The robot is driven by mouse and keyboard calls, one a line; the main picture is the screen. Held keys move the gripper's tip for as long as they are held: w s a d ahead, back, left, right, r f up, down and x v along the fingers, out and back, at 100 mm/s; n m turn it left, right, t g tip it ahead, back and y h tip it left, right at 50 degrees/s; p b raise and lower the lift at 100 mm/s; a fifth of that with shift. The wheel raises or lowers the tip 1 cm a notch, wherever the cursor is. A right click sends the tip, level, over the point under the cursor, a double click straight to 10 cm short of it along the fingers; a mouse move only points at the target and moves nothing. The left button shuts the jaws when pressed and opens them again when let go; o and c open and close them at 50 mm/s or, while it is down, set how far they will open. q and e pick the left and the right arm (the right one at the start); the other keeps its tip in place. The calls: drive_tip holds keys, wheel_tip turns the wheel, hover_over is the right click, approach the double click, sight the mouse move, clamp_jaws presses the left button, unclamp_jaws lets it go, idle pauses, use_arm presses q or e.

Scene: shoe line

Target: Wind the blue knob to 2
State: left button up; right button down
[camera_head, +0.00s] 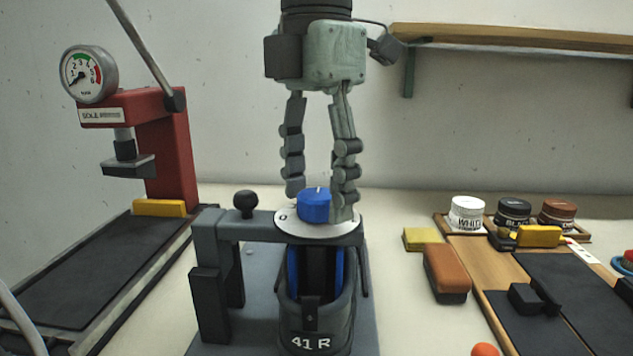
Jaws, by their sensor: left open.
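The blue knob (313,208) sits on a pale round dial plate (290,229) on top of a dark grey stand. A short light mark shows on the far part of the knob's top. A "0" is legible at the plate's left edge; other numbers are hidden or too small to read. My left gripper (319,203) points down over the knob, open, with one finger on each side. Its right finger overlaps the knob's right edge in the picture; I cannot tell whether it touches. My right gripper is not in view.
A dark boot form marked "41 R" (311,343) stands under the dial. A black ball handle (245,204) rises left of it. A red press (168,146) with a gauge stands at left. Polish jars (467,213), a brush (446,273) and a yellow sponge (422,239) lie right.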

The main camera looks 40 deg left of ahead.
sight(317, 194)
use_arm(q)
drive_tip(key=shift+r, duration=0.1)
wheel_tip(317, 194, up, 12)
idle(0.5)
idle(0.5)
